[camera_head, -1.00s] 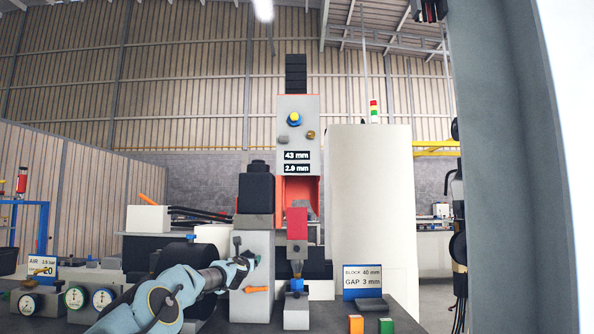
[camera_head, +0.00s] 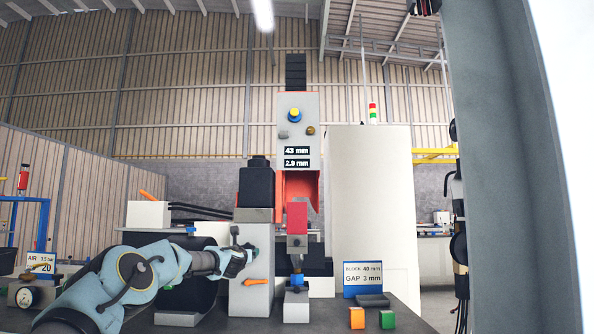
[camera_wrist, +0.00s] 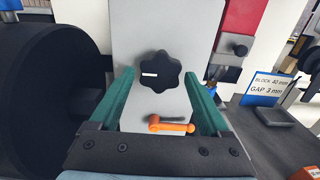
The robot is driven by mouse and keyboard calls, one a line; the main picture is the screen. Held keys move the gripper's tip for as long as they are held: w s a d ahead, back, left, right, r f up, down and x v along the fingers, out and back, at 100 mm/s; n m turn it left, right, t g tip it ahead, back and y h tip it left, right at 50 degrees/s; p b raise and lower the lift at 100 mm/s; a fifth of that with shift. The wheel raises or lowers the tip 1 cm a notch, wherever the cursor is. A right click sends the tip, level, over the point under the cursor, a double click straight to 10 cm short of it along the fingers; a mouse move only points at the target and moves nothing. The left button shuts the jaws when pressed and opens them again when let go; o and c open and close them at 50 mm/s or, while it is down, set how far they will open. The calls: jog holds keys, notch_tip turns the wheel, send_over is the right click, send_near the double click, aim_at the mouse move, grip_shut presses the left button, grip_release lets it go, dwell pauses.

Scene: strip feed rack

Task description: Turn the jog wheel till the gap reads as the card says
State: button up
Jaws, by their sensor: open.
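The jog wheel (camera_wrist: 160,72) is a black lobed knob with a white mark, on the grey face of a column (camera_head: 251,290). My gripper (camera_wrist: 159,80) is open, its two green fingers on either side of the wheel in the wrist view; contact cannot be told. In the head view my gripper (camera_head: 238,262) is at the column, and the wheel is largely hidden. The readout (camera_head: 297,157) shows 43 mm above 2.9 mm. The card (camera_head: 363,274) says BLOCK 40 mm, GAP 3 mm. It also shows in the wrist view (camera_wrist: 267,88).
An orange lever (camera_wrist: 172,126) sits just below the wheel, between my fingers. A red press head (camera_head: 297,218) stands to the right above a small blue-topped block (camera_head: 296,284). Orange (camera_head: 356,318) and green (camera_head: 387,319) blocks lie at the front right. A black roll (camera_wrist: 45,90) is at left.

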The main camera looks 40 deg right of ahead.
jog(key=b+v, duration=0.2)
jog(key=b, duration=0.1)
jog(key=shift+s+a+b, duration=0.25)
jog(key=shift+b, duration=0.15)
jog(key=o, duration=0.3)
jog(key=shift+s, duration=0.1)
